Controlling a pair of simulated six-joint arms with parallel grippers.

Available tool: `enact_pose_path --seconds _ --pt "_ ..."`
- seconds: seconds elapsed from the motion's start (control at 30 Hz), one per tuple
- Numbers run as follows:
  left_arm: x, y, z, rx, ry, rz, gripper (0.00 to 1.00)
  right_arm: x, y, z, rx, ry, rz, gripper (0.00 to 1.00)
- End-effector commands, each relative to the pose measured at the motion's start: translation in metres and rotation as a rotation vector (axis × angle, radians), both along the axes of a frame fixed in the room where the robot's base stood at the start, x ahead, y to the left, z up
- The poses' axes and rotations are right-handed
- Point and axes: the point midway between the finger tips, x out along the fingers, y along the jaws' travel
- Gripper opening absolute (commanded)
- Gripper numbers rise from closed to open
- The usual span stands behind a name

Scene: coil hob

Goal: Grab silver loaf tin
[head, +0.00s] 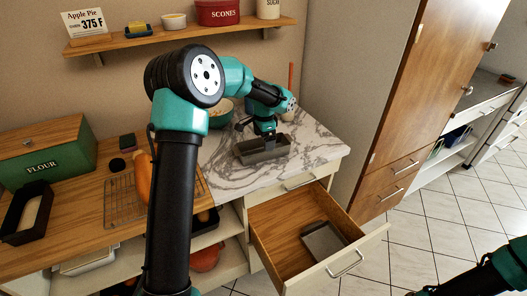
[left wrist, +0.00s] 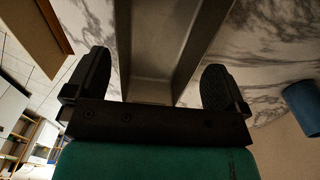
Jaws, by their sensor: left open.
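The silver loaf tin (head: 248,158) stands on the marble worktop, below my left gripper (head: 267,140) in the head view. In the left wrist view the tin (left wrist: 160,55) runs between the two dark fingers of my left gripper (left wrist: 158,88). The fingers are open, one on either side of the tin, with a gap showing beside each. In the head view part of the tin is hidden behind the gripper. My right arm shows at the lower right; its gripper (head: 428,290) is dark, partly cut off and hard to read.
An open drawer (head: 268,222) below the worktop holds a grey tray (head: 323,241). A bowl (head: 222,112) stands behind my left arm. A wire rack (head: 122,200), a green flour box (head: 48,158) and a dark loaf tin (head: 12,220) are on the left.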

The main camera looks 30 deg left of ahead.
Motion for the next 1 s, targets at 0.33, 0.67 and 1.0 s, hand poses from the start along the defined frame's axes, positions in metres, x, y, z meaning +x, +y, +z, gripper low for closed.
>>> enact_pose_path --seconds 0.33,0.67,1.0 --pt "-0.001 0.001 -0.042 -0.002 0.003 -0.001 1.0 0.0 0.0 0.0 0.0 0.0 0.0 0.47" --pt "-0.001 0.001 -0.05 -0.001 0.0 -0.001 1.0 0.0 0.0 0.0 0.0 0.0 0.0 0.47" --pt "-0.001 0.001 -0.05 -0.002 0.0 -0.001 0.93 0.0 0.0 0.0 0.0 0.0 0.0 0.47"
